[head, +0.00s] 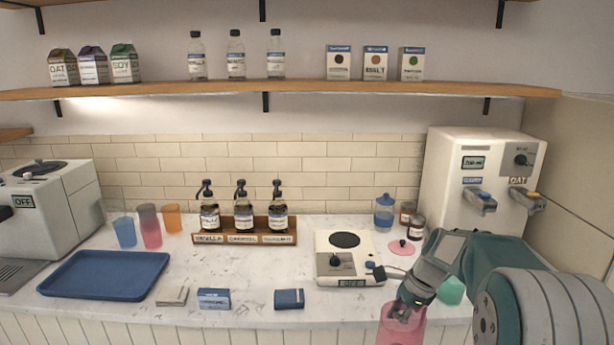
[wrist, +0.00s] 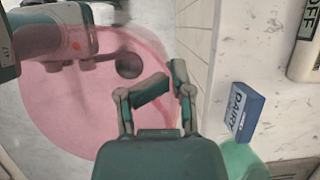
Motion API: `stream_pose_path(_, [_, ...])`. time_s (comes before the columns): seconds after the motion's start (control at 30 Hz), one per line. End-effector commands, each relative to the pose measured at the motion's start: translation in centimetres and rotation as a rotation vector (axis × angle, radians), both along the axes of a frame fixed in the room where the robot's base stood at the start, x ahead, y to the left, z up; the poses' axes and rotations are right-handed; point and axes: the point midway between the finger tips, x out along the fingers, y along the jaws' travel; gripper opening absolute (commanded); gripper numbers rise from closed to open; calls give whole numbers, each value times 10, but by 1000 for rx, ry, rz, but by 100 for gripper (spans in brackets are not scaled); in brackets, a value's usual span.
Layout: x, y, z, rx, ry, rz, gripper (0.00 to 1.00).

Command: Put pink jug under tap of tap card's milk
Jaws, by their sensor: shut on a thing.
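The pink jug (head: 402,327) is in front of the counter edge, low at the right of the head view. My gripper (head: 406,303) is shut on its upper part. In the wrist view the jug (wrist: 75,110) fills the left side, and my gripper (wrist: 166,90) is at its right rim. The white milk dispenser (head: 474,153) stands at the back right. Its left tap (head: 480,202) has a blue label too small to read. Its right tap (head: 527,200) is labelled OAT.
A green jug (head: 451,291) stands behind my arm, also at the lower right of the wrist view (wrist: 243,160). A white scale (head: 322,262) is to the left. Small jars (head: 416,228) and a pink lid (head: 401,246) lie near the dispenser.

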Motion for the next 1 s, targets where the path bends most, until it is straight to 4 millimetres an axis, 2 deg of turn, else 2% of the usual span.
stream_pose_path(0.5, [-7, 29, -121, 4, 4, 1015, 0])
stream_pose_path(0.7, [-9, 38, -163, 2, 0, 1379, 0])
stream_pose_path(0.83, [-10, 41, -177, 1, -3, 1507, 0])
stream_pose_path(1.0, [-10, 41, -181, 1, -3, 1547, 0])
